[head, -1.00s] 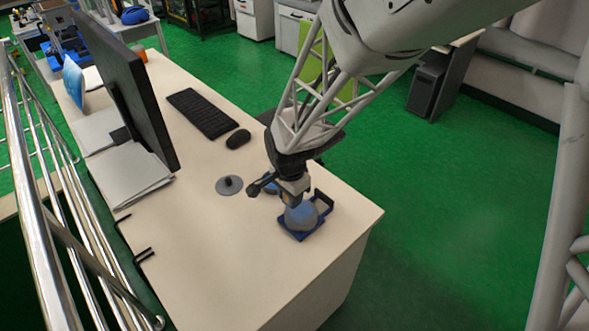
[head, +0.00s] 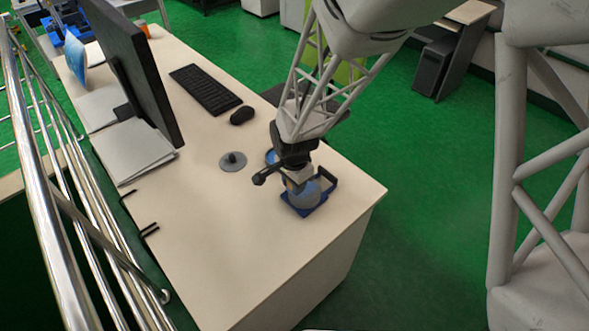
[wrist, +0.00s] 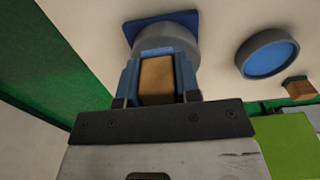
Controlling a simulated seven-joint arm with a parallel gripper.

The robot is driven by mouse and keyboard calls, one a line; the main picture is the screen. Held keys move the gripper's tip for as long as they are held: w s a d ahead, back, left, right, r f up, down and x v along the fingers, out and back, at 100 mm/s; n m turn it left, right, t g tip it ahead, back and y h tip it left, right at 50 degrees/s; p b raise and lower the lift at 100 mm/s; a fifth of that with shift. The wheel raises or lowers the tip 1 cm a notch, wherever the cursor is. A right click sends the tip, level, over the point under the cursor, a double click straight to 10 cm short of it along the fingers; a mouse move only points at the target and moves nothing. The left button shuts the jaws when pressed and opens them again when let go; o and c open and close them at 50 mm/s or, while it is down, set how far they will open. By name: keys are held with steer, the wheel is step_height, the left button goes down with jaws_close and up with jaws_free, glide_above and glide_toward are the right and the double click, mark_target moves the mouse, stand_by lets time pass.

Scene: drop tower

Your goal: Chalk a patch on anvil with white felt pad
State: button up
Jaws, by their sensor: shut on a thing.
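My gripper (head: 298,181) is shut on a tan block with a pale blue end, which I take to be the felt pad (wrist: 157,80); it does not look white here. The anvil (wrist: 184,42), a grey round block on a blue square base (wrist: 129,27), is just beyond the fingertips. In the head view the anvil (head: 308,197) is near the desk's right corner, directly under my gripper. I cannot tell whether the pad touches it. The contact area is hidden by the fingers.
A round dish with a blue inside (wrist: 268,57) stands beside the anvil, with a small brown block (wrist: 299,87) near it. A grey disc with a knob (head: 232,161), a mouse (head: 242,115) and a keyboard (head: 206,89) lie left. The desk's front (head: 235,265) is clear.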

mark_target(313, 183)
step_height(313, 183, down, 2)
steer(key=shift+f, duration=0.25)
steer(key=shift+w+d+f, duration=0.35)
steer(key=shift+w+f, duration=0.05)
steer(key=shift+f, duration=0.05)
steer(key=shift+c, duration=0.3)
steer(key=shift+w+d+f, duration=0.1)
steer(key=shift+w+d, duration=2.2)
steer(key=shift+d, duration=0.05)
steer(key=shift+s+a, duration=2.45)
steer(key=shift+a, duration=0.05)
steer(key=shift+s+a+r, duration=0.1)
steer(key=shift+s+r, duration=0.05)
steer(key=shift+r, duration=0.45)
steer(key=shift+s+a+r, duration=0.1)
steer(key=shift+r, duration=3.35)
steer(key=w+d+f, duration=0.1)
steer(key=w, duration=1.1)
steer(key=w+d+f, duration=0.1)
steer(key=w+d, duration=0.1)
steer(key=w, duration=1.1)
steer(key=shift+w+d+f, duration=0.15)
steer(key=shift+w+f, duration=0.1)
steer(key=shift+f, duration=0.15)
